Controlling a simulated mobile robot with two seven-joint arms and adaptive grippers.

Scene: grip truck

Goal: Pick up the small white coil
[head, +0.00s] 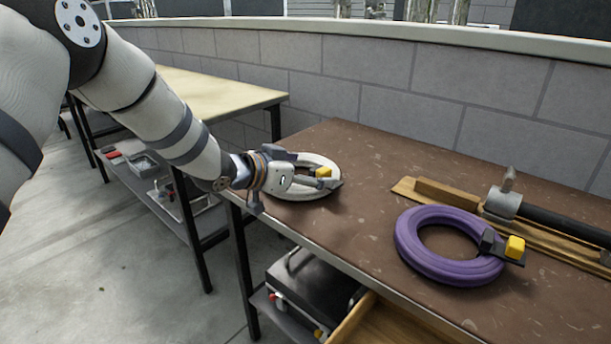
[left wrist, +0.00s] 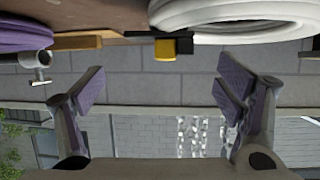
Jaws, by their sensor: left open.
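The small white coil (head: 303,193) lies on the near-left end of the brown table, with a black and yellow plug end on its right side. It also shows in the left wrist view (left wrist: 235,22), at the top right, cut off by the frame edge, with the yellow plug (left wrist: 166,49) at its left. My left gripper (head: 312,170) is over the coil in the head view and hides part of its left side. In the left wrist view its two fingers (left wrist: 160,92) are wide apart with nothing between them. My right gripper is not in view.
A larger purple coil (head: 413,253) lies at the right of the brown table (head: 365,215). Behind it are a wooden strip and a metal bar with a clamp (head: 503,200). A grey block wall (head: 400,115) runs behind the table. A pale table (head: 215,95) stands at the left.

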